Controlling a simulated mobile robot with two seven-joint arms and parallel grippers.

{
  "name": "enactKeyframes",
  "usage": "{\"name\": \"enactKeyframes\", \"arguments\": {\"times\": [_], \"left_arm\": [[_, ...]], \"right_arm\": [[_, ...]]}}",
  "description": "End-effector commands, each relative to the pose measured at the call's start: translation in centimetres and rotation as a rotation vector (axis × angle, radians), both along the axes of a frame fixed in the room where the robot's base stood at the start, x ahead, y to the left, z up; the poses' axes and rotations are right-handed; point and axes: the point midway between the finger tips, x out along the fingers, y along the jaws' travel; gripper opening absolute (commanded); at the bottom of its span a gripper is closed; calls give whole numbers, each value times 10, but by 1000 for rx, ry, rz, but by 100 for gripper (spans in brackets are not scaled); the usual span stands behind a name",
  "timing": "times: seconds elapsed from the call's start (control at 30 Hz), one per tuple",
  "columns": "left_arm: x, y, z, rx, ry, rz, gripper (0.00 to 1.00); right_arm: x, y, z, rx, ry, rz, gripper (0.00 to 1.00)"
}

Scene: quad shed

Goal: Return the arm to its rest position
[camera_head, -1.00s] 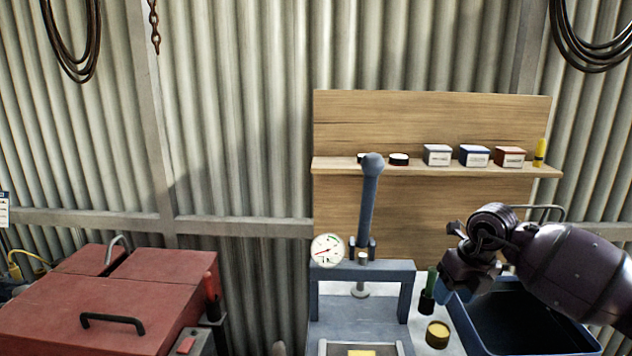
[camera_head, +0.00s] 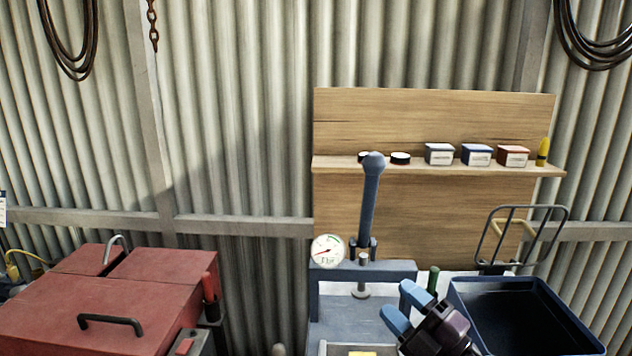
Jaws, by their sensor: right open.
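My right gripper (camera_head: 408,309) is at the lower middle right, with its two blue fingers apart and nothing between them. It shows in front of the right side of the blue-grey press (camera_head: 362,270) and left of the dark blue bin (camera_head: 470,318). I cannot tell whether it touches either. Most of my right arm is below the picture. My left gripper is not in view.
The press has an upright lever (camera_head: 368,205) and a round gauge (camera_head: 327,251). A red chest (camera_head: 100,300) stands at the left. A wooden shelf (camera_head: 440,168) holds small boxes. A wire frame (camera_head: 528,235) stands behind the bin. A green-handled tool (camera_head: 433,279) stands near the gripper.

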Motion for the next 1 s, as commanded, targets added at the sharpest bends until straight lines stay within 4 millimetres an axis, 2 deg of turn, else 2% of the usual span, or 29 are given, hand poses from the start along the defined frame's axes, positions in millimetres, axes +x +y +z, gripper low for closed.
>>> {"name": "enactKeyframes", "arguments": {"times": [0.17, 0.27, 0.37, 0.5, 0.57, 0.73, 0.9, 1.0], "left_arm": [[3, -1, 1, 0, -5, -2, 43], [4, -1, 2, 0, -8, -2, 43], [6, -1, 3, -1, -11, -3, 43], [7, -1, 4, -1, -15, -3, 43], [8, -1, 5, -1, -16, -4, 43], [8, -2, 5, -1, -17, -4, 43], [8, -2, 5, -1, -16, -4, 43], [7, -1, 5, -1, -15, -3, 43]], "right_arm": [[-9, -47, -19, 255, 196, -268, 52], [-19, -75, -40, 371, 329, -418, 52], [-35, -100, -65, 473, 479, -563, 52], [-69, -128, -107, 587, 710, -753, 52], [-87, -137, -125, 627, 818, -827, 52], [-148, -151, -170, 704, 1129, -1007, 52], [-194, -151, -194, 731, 1348, -1100, 52], [-215, -149, -202, 738, 1444, -1133, 52]]}}
